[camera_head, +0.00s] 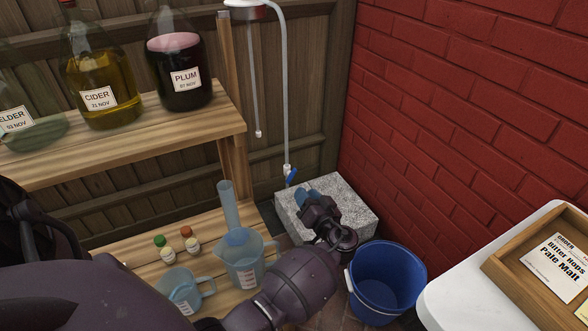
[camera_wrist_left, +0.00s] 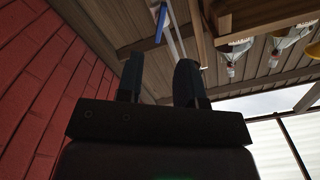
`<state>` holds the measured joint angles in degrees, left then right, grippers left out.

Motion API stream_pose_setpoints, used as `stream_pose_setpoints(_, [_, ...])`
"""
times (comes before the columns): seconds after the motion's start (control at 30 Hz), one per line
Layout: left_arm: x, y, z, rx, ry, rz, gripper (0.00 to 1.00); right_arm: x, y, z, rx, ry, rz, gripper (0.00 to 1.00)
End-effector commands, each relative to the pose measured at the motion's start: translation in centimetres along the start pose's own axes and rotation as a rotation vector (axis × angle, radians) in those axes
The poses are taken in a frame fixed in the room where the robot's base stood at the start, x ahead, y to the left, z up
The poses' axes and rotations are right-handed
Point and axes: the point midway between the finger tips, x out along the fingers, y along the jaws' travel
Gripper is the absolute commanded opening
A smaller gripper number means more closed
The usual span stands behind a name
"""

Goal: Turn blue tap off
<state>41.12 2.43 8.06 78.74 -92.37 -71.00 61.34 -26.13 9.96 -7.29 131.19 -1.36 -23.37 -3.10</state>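The blue tap (camera_head: 291,177) is a small blue lever at the lower end of a pale tube that hangs down by the wooden fence. In the left wrist view, the blue lever (camera_wrist_left: 160,24) shows beyond the fingertips, beside the pale tube. My left gripper (camera_head: 306,196) is just below and right of the tap, over the stone block. In the left wrist view, its two dark fingers (camera_wrist_left: 161,62) stand apart with nothing between them. The lever looks clear of the fingers. My right gripper is not in view.
A speckled stone block (camera_head: 345,209) stands in the corner by the red brick wall (camera_head: 470,100). A blue bucket (camera_head: 387,282) is right of my forearm. A measuring jug (camera_head: 242,262) and small bottles sit on the lower shelf. Large bottles (camera_head: 180,65) stand on the upper shelf.

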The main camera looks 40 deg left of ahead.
Motion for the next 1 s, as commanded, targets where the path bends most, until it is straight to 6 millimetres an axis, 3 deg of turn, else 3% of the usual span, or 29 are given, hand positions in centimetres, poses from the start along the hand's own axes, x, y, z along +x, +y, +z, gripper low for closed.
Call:
stream_pose_setpoints(0.2, [3.9, 0.0, 0.1, 0.003, -0.001, -0.002, 0.34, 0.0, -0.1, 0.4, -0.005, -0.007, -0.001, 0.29])
stream_pose_setpoints(0.43, [7.0, 0.0, 0.1, 0.003, 0.000, 0.000, 0.34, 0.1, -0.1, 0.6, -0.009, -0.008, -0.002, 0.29])
stream_pose_setpoints(0.63, [8.2, 0.0, 0.1, 0.002, -0.001, 0.001, 0.34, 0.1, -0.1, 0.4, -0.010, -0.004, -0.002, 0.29])
stream_pose_setpoints(0.93, [8.3, 0.0, 0.1, 0.002, -0.001, 0.001, 0.34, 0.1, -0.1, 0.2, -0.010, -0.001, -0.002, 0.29])
stream_pose_setpoints(1.0, [8.3, 0.0, 0.1, 0.002, -0.001, 0.001, 0.23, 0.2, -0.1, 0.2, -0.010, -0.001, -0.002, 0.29])
